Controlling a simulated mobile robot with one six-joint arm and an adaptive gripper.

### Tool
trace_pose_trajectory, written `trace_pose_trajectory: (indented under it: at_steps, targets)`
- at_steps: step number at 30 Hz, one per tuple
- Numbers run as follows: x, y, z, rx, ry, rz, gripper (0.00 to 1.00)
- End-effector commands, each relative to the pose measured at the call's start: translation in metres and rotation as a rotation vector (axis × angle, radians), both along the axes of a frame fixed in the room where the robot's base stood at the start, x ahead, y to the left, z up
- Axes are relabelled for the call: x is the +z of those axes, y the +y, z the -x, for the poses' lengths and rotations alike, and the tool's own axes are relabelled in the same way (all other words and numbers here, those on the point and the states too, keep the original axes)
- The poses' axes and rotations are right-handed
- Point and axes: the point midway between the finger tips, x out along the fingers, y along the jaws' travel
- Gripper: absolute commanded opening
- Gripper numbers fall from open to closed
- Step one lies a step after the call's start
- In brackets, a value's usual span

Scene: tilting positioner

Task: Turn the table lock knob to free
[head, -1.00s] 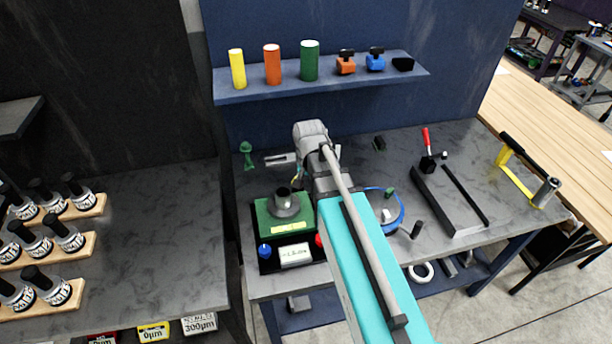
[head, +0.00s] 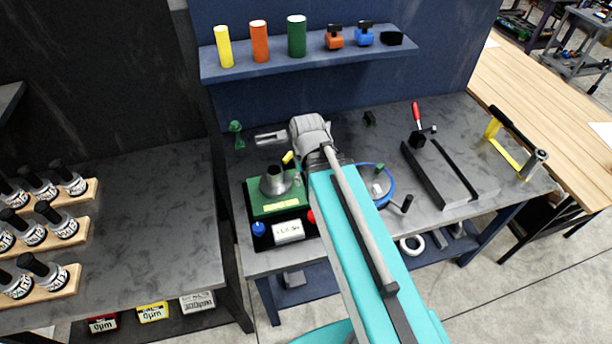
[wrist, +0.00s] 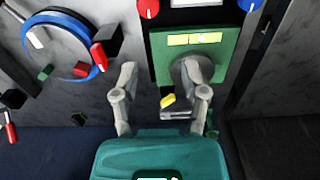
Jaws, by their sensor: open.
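The positioner's green base (head: 278,208) stands at the left of the bench, with a grey cone-shaped hub (head: 276,181) on top. A small yellow lever or knob (head: 288,157) shows just behind it. In the wrist view the yellow piece (wrist: 167,101) lies between and below my open fingers, above a grey metal bar (wrist: 175,115). My gripper (wrist: 160,80) is open and empty; its right finger overlaps the grey hub (wrist: 188,70) in the picture, and contact cannot be told. No readable label marks which knob is the table lock.
A blue knob (head: 258,228), a red knob (head: 311,216) and a display (head: 289,231) sit at the base's front. A blue-ringed disc (wrist: 65,45) with a red handle (wrist: 99,56) stands beside it. A shelf (head: 300,66) overhangs behind.

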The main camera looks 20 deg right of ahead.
Motion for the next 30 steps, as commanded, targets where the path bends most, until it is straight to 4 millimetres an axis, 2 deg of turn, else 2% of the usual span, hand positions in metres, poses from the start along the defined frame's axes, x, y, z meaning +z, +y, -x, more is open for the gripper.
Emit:
trace_pose_trajectory:
  at_steps: [9, 14, 17, 20, 30]
  targets:
    - [0.0, 0.0, -0.002, -0.003, 0.0, 0.0, 0.57]
    - [-0.002, 0.0, -0.016, -0.037, 0.0, 0.0, 0.57]
    - [-0.004, 0.0, -0.037, -0.089, 0.0, 0.0, 0.57]
    - [-0.008, 0.0, -0.066, -0.168, 0.0, 0.0, 0.57]
    - [-0.021, 0.001, -0.191, -0.533, -0.001, -0.001, 0.57]
